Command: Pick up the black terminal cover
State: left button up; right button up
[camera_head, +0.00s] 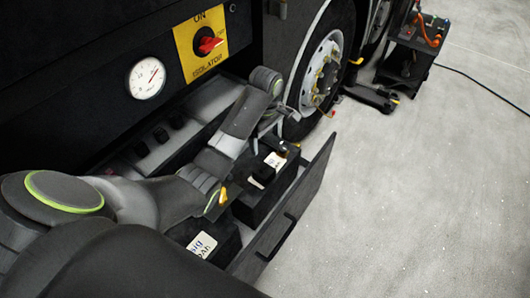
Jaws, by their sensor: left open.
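An open pull-out tray (305,185) in the side of the coach holds two dark batteries with white labels. The far battery (254,208) has a small black block (262,173) on top, which looks like the black terminal cover. My left arm reaches in from the left, across the tray. My left gripper (272,128) is above the far end of the far battery, apart from the black block. It is open and small in the picture, with nothing seen between its fingers. My right gripper is not in view.
The near battery (202,246) is partly behind my arm. The red isolator switch (207,43) and a round gauge (147,78) are on the panel above. A wheel (322,72) stands beyond the tray. A dark cart (411,58) is at the back right.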

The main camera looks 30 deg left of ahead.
aim_at(264, 172)
pick_arm(q)
jog(key=f+b, duration=0.6)
jog(key=shift+s+d+f, duration=0.15)
jog(key=shift+s+f, duration=0.1)
jog(key=shift+s, duration=0.05)
notch_tip(264, 172, down, 4)
jog(key=shift+r, duration=0.1)
jog(key=shift+f, duration=0.95)
notch_tip(264, 172, down, 4)
jog(key=shift+s+r+p, duration=0.1)
jog(key=shift+r+p, duration=0.1)
jog(key=shift+p, duration=0.1)
jog(key=shift+f, duration=0.55)
jog(key=shift+a, duration=0.2)
jog(key=c, duration=1.1)
jog(key=shift+o, duration=0.2)
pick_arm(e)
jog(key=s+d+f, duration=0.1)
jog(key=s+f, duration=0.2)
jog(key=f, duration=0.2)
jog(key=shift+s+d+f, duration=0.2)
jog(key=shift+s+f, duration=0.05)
